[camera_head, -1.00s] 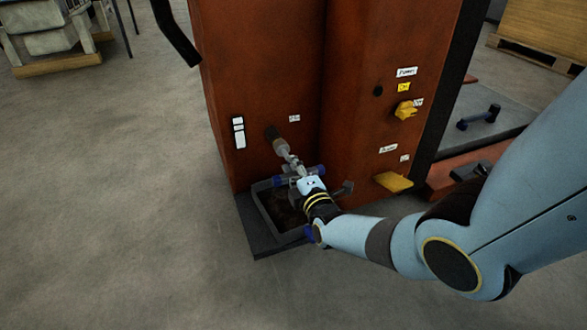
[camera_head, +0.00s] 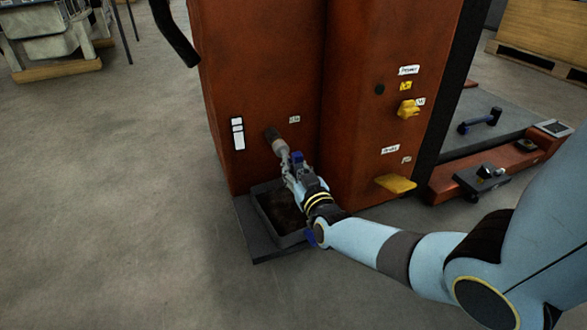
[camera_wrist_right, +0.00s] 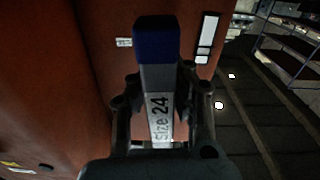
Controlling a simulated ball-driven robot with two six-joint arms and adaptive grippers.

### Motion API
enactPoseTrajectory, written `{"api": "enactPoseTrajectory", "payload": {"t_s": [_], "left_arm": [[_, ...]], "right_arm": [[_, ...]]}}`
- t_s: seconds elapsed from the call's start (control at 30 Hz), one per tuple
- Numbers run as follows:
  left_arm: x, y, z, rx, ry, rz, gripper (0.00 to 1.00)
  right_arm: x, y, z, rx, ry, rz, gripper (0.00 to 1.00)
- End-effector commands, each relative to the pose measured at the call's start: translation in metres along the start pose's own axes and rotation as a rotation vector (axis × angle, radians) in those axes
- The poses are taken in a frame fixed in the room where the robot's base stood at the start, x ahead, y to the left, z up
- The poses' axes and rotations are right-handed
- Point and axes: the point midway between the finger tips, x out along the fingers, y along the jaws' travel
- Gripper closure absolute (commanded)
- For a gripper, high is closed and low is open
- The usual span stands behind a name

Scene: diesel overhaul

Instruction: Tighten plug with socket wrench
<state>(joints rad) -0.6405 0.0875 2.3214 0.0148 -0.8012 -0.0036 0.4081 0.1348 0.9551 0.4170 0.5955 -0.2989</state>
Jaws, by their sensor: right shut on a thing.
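The socket wrench has a blue-ended handle (camera_wrist_right: 157,45) with a pale face marked "Size 24" in the right wrist view. In the head view its grey socket end (camera_head: 281,148) meets a dark round fitting (camera_head: 271,134), apparently the plug, low on the red-brown machine (camera_head: 262,80). The socket hides the plug's outer end, so I cannot tell how deep it is seated. My right gripper (camera_head: 292,177) is shut on the wrench handle, fingers on either side of it, also in the right wrist view (camera_wrist_right: 160,115). My left gripper is not in view.
A grey tray (camera_head: 292,239) with dark contents stands below the wrench on a dark base (camera_head: 242,228). Open floor lies left and in front.

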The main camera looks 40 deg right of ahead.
Motion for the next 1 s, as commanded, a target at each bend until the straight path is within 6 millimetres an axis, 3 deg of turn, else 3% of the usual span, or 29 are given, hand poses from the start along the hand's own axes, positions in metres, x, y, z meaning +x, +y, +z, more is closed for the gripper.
{"api": "enactPoseTrajectory", "payload": {"t_s": [0.47,1.0], "left_arm": [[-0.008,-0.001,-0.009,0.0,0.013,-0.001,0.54],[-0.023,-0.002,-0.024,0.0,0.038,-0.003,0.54]], "right_arm": [[-0.014,0.0,-0.003,-0.051,0.004,0.001,1.0],[-0.014,0.0,-0.004,-0.698,0.003,0.004,1.0]]}}
